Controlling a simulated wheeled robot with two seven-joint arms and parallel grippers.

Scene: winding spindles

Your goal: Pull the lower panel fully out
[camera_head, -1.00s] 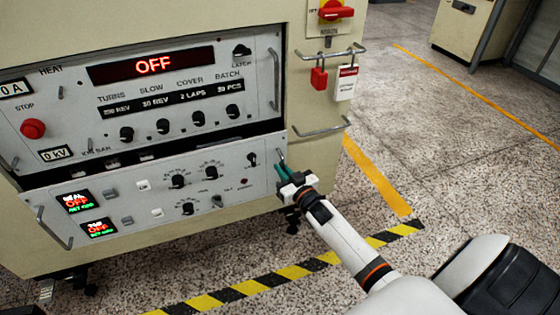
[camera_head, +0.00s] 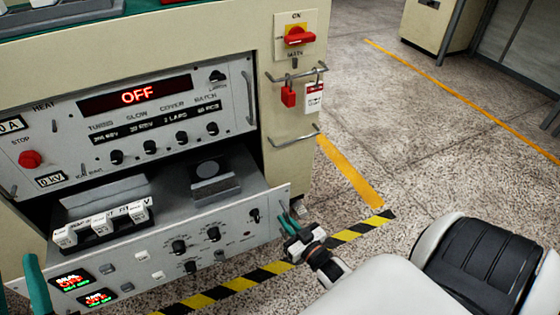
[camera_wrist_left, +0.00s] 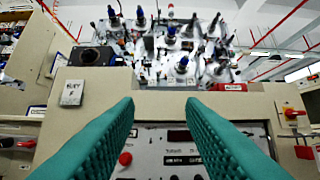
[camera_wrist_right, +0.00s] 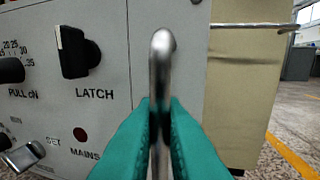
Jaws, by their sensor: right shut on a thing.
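The lower panel (camera_head: 222,258) is a grey drawer front with knobs and red displays. It stands out from the cabinet, and its tray with a row of white blocks (camera_head: 103,223) and a dark box (camera_head: 212,182) shows behind it. My right gripper (camera_head: 291,226) is at the panel's right end. In the right wrist view its teal fingers (camera_wrist_right: 160,135) are shut on the upright metal handle (camera_wrist_right: 161,62), beside the LATCH knob (camera_wrist_right: 74,52). My left gripper (camera_wrist_left: 161,108) is open and empty, facing the cabinet; one finger shows at the head view's lower left (camera_head: 38,285).
The upper panel (camera_head: 135,120) with an OFF display sits flush above. Rails with a red padlock (camera_head: 288,95) and a red main switch (camera_head: 299,37) are on the cabinet's right side. The floor (camera_head: 400,130) at right is open, with striped tape (camera_head: 270,270).

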